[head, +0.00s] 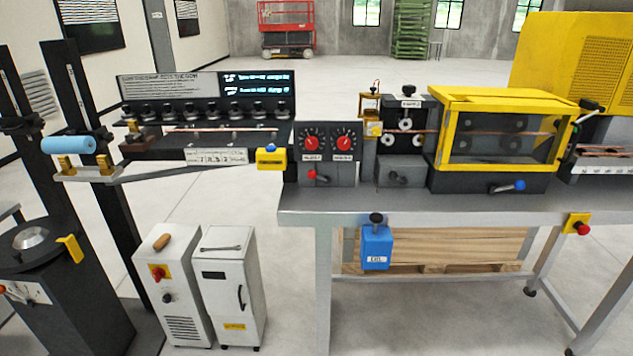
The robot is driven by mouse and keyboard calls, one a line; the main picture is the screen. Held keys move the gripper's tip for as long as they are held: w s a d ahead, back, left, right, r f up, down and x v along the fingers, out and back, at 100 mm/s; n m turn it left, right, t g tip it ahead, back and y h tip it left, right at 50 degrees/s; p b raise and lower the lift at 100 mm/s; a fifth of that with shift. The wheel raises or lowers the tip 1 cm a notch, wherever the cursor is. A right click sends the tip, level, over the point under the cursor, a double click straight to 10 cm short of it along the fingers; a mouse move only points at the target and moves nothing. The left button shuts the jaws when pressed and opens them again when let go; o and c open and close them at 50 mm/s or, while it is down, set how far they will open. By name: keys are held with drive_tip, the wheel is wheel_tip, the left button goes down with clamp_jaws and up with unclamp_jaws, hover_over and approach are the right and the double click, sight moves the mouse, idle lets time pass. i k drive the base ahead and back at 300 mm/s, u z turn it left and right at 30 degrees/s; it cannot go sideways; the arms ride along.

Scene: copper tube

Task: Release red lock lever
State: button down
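A small lever with a red ball knob (312,174) sits on the front of a dark grey control box (345,172), left of centre in the head view. It is below two round dials with red centres, the left dial (311,142) and the right dial (344,142). The lever's arm runs to the right from the knob. It is too small to tell whether it is locked. My gripper is not in view, and nothing touches the lever.
A metal workbench (400,208) carries the control box, a roller unit (404,140) and a yellow-framed guard (500,95). A blue container (376,248) hangs at the bench front. White cabinets (230,290) stand at lower left.

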sight(311, 174)
drive_tip(key=u, duration=0.15)
drive_tip(key=i, duration=1.95)
drive_tip(key=z, duration=0.15)
